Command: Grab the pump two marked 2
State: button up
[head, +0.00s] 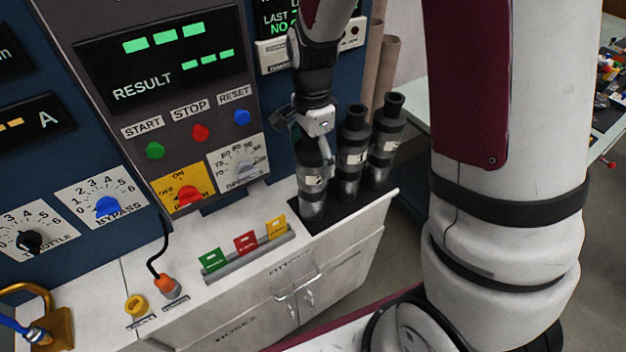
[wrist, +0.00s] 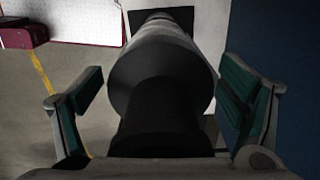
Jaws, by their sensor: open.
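Three dark pump tubes with pale label bands stand upright in a black holder at the right end of the white counter in the head view. The leftmost tube (head: 313,181) carries a label that looks like a 2. The middle tube (head: 350,157) looks marked 1; the mark on the right tube (head: 385,145) is too small to read surely. My gripper (head: 312,140) is at the top of the leftmost tube and hides its upper end. In the wrist view, that tube (wrist: 165,85) lies between my open green-padded fingers (wrist: 160,92), with gaps on both sides.
The blue control panel (head: 262,165) with knobs and buttons stands close behind and left of the tubes. Green, red and yellow tags (head: 246,243) sit on a rail on the counter. The middle tube is close beside my gripper.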

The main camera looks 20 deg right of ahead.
jog(key=c, duration=2)
jog(key=shift+w+r, duration=0.1)
jog(key=shift+r, duration=0.05)
jog(key=shift+c, duration=0.2)
